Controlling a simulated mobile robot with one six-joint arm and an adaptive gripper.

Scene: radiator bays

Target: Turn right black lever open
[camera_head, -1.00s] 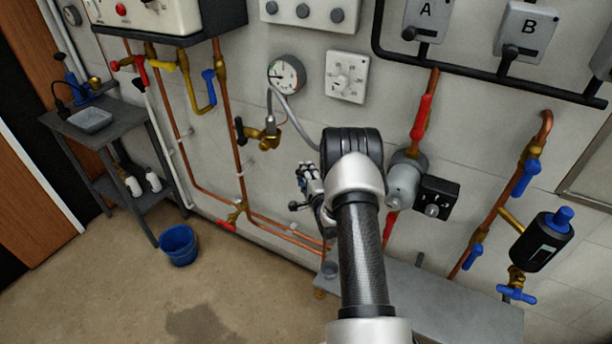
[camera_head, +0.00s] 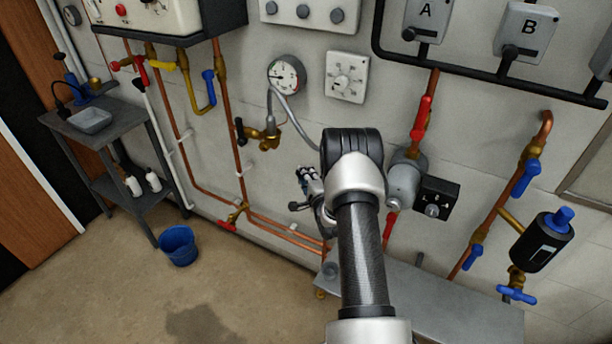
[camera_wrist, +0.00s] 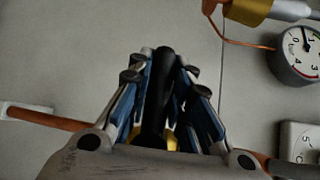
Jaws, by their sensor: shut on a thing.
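In the wrist view a black lever (camera_wrist: 164,85) stands lengthwise between the two blue-lined fingers of my gripper (camera_wrist: 164,75). The fingers are shut on it from both sides. Part of a brass valve body (camera_wrist: 170,137) shows below the lever, between the finger bases. In the head view my gripper (camera_head: 308,180) is close to the wall, below the pressure gauge. My wrist and arm hide the held lever there. Another black lever (camera_head: 239,130) sits on the brass valve to the left, apart from my gripper.
The pressure gauge (camera_head: 286,75) and a white dial box (camera_head: 347,77) are above my arm. A grey hose (camera_head: 293,122) runs down behind my wrist. Red-handled valves (camera_head: 421,118) and a grey pump (camera_head: 404,183) are close on the right. A grey bench (camera_head: 450,305) stands below.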

